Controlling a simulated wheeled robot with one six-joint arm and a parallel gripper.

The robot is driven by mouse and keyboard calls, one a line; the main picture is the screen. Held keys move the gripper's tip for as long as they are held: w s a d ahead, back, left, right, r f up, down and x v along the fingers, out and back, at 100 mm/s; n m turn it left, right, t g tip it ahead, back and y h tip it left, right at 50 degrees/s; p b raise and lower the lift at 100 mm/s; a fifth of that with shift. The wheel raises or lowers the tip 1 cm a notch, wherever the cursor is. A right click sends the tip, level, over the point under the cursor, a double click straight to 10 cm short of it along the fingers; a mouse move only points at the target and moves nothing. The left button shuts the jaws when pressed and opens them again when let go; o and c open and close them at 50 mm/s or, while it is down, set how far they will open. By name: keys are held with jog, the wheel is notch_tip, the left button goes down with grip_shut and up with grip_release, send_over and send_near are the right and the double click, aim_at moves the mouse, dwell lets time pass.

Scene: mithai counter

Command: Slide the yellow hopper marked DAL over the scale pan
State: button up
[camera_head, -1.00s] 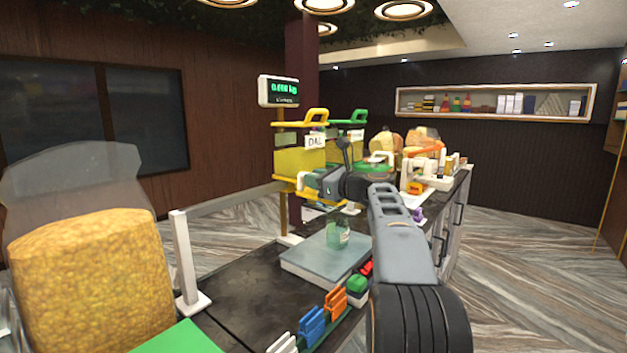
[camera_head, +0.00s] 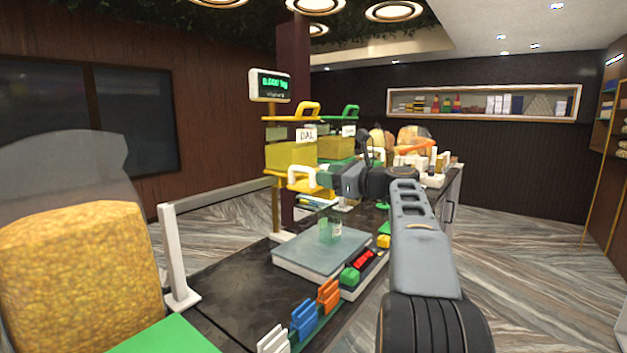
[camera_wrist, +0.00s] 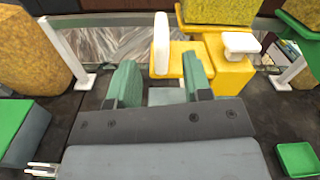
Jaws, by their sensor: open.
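The yellow hopper marked DAL (camera_head: 291,155) stands behind the scale, below the scale display, with a yellow handle on top and a white handle (camera_head: 303,177) low on its front. The scale pan (camera_head: 300,258) is a flat grey plate in front of it, with a clear glass jar (camera_head: 330,230) on it. My gripper (camera_head: 328,179) is to the right of the white handle in the head view. In the wrist view its green fingers (camera_wrist: 160,88) are apart with nothing held. A white upright piece (camera_wrist: 161,44) and yellow parts (camera_wrist: 228,75) lie beyond them.
The display (camera_head: 270,85) reads 0.000 kg. A second yellow-and-green hopper (camera_head: 336,148) stands right behind the first.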

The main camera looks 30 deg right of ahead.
jog(key=b+v, duration=0.1)
jog(key=v, duration=0.5)
jog(key=shift+s, duration=0.3)
jog(key=shift+d, duration=0.15)
